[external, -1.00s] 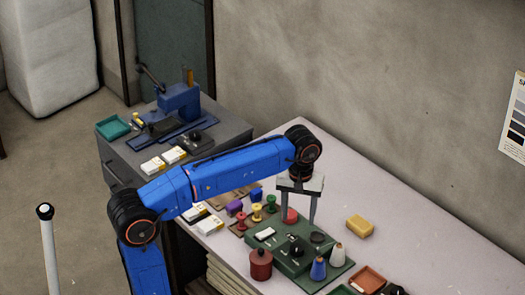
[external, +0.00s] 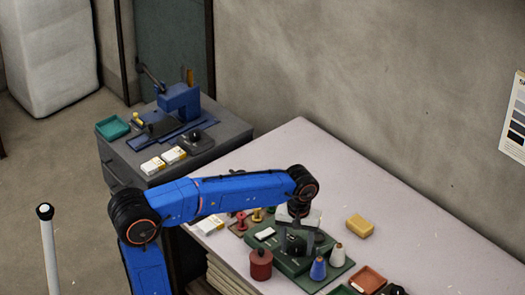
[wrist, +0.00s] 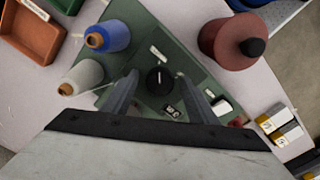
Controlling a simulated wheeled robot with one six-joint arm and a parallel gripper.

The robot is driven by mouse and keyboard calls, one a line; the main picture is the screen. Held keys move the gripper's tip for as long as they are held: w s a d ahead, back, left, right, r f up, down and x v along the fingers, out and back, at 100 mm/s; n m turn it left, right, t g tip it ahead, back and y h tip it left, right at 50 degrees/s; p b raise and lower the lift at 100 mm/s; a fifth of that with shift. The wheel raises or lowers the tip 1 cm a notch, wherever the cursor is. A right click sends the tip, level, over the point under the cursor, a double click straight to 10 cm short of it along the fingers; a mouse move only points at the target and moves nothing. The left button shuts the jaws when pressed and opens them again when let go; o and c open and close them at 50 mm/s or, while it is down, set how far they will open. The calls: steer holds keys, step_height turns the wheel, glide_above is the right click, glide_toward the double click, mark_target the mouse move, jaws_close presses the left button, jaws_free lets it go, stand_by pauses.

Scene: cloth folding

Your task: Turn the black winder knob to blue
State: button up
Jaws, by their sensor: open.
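The black winder knob (wrist: 160,79) is round with a white pointer line, and sits on the green winder base (wrist: 150,30). In the wrist view the line runs roughly up and down the picture. My gripper (wrist: 157,86) is open, with one finger on each side of the knob and visible gaps between. I cannot tell whether the fingertips reach down to knob height. In the external view my gripper (external: 297,246) is low over the green base (external: 333,276), and hides most of the knob. A blue thread cone (wrist: 117,36) stands up and left of the knob in the wrist view.
A white thread cone (wrist: 82,75) and a red pot with a black lid (wrist: 230,42) stand close by. An orange tray (external: 368,278) lies right of the base. A yellow block (external: 360,225) lies behind it. The back of the table is clear.

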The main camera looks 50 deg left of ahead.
steer(key=shift+c, duration=0.5)
steer(key=c, duration=1)
steer(key=shift+o, duration=0.2)
